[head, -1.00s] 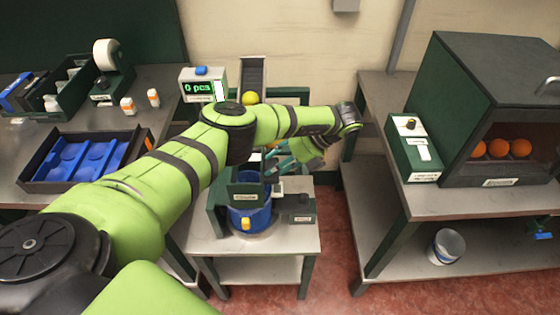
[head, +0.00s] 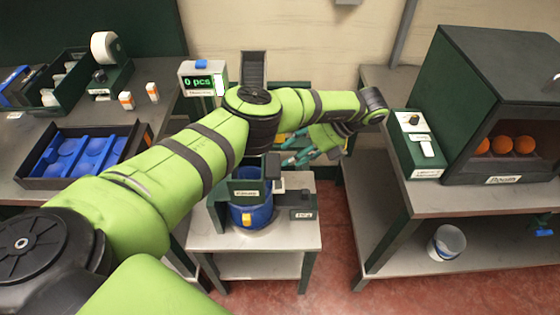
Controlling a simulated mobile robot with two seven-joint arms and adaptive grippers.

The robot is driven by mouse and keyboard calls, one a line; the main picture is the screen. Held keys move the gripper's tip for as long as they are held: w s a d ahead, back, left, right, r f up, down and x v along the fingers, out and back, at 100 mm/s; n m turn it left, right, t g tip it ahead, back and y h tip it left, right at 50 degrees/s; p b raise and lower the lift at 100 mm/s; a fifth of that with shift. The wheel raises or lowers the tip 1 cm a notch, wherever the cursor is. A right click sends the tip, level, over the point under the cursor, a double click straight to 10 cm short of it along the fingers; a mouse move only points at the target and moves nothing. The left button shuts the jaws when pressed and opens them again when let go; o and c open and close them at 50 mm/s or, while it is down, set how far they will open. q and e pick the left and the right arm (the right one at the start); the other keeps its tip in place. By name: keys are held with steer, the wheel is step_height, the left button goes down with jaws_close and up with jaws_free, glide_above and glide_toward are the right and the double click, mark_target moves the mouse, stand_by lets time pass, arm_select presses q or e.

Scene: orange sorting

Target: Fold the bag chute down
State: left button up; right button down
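The blue bag (head: 250,213) hangs in a dark green stand (head: 217,207) on a small grey table. A short dark upright piece (head: 272,166) stands above the bag's back right; I cannot tell whether it is the bag chute. A sloping grey channel (head: 253,66) is behind my arm, its lower end hidden. My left gripper (head: 295,148), with teal fingers, is above and behind the bag stand, partly covered by my own arm. Whether its fingers are open or shut, or touch anything, is unclear. My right gripper is out of view.
A counter display (head: 203,82) reads "0 pcs". A blue divided tray (head: 85,153) lies on the left bench. On the right bench, a green control box (head: 416,144) stands beside a dark booth (head: 480,85) holding oranges. A white bucket (head: 446,243) sits on the lower shelf.

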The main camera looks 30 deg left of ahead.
arm_select(q)
steer(key=v, duration=0.6)
steer(key=shift+r, duration=0.45)
steer(key=shift+s, duration=0.15)
